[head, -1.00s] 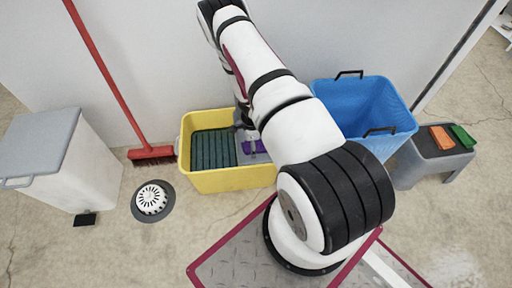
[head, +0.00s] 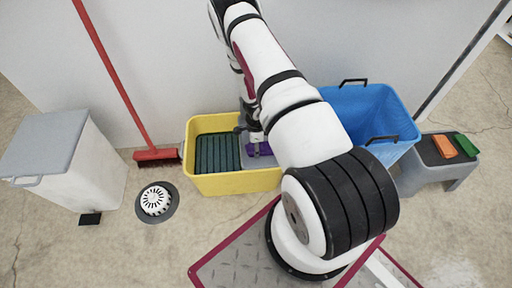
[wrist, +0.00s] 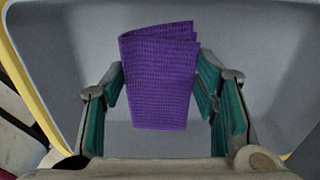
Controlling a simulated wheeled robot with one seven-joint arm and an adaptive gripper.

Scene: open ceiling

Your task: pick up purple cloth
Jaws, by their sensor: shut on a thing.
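The purple cloth (wrist: 160,80) is folded and has a waffle-like weave. In the wrist view it stands upright between the two teal-padded fingers of my gripper (wrist: 160,92), which are shut on it. Behind it is the plain grey inside of a bin compartment. In the head view a small part of the purple cloth (head: 251,152) shows at the right side of the yellow bucket (head: 235,183), below my gripper (head: 257,146). My arm hides part of that side of the bucket.
A dark green ribbed wringer panel (head: 217,153) fills the bucket's left side. A blue bin (head: 370,110) stands to the right, beside a grey stool (head: 432,170) holding orange and green items. A red broom (head: 155,155), floor drain (head: 156,201) and white pedal bin (head: 75,170) are left. The wall is close behind.

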